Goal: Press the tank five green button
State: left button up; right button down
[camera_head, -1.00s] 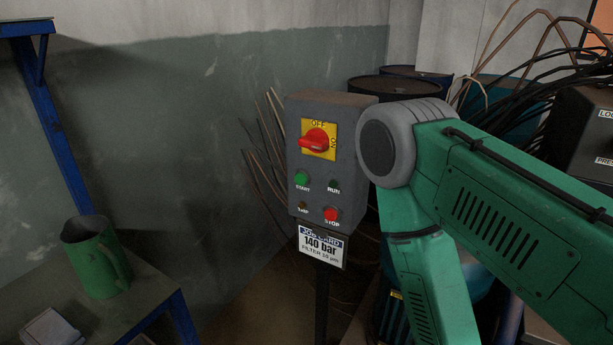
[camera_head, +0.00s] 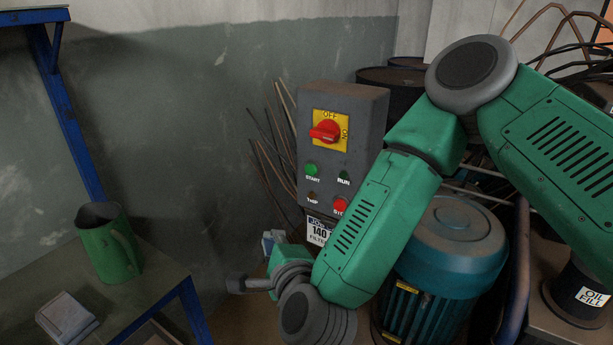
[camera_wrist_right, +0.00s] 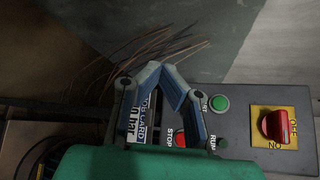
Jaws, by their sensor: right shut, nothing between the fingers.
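The grey control box (camera_head: 360,125) stands upright with a green START button (camera_head: 311,169) on its front; the button also shows in the right wrist view (camera_wrist_right: 220,103). No label for tank five is readable on it. A dark green RUN lamp (camera_head: 344,178) sits to the button's right. My right gripper (camera_head: 272,238) is low, left of and below the box, partly hidden by my own wrist. In the wrist view its blue fingers (camera_wrist_right: 164,68) are shut and empty, apart from the START button and to its left. My left gripper is out of view.
A red STOP button (camera_head: 339,205) and red rotary switch (camera_head: 325,130) share the panel. A job card (camera_head: 319,231) hangs below. A teal motor (camera_head: 455,245) stands right, and a green jug (camera_head: 108,242) on a bench (camera_head: 150,280) left. Thin rods rise beside the box.

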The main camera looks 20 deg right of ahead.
aim_at(311, 169)
notch_tip(311, 169, up, 7)
jog(key=w+d+m+t+h, duration=0.1)
jog(key=w+d+m+h, duration=0.1)
jog(key=m, duration=0.3)
jog(key=shift+w+m+t, duration=0.25)
jog(key=shift+m+t, duration=0.15)
jog(key=shift+r, duration=0.1)
jog(key=shift+w+d, duration=0.9)
jog(key=shift+d, duration=0.25)
jog(key=shift+w+d, duration=0.9)
jog(key=shift+d, duration=0.2)
jog(key=shift+w+d, duration=0.9)
jog(key=shift+d, duration=0.25)
jog(key=shift+w+d, duration=0.2)
jog(key=shift+d, duration=0.15)
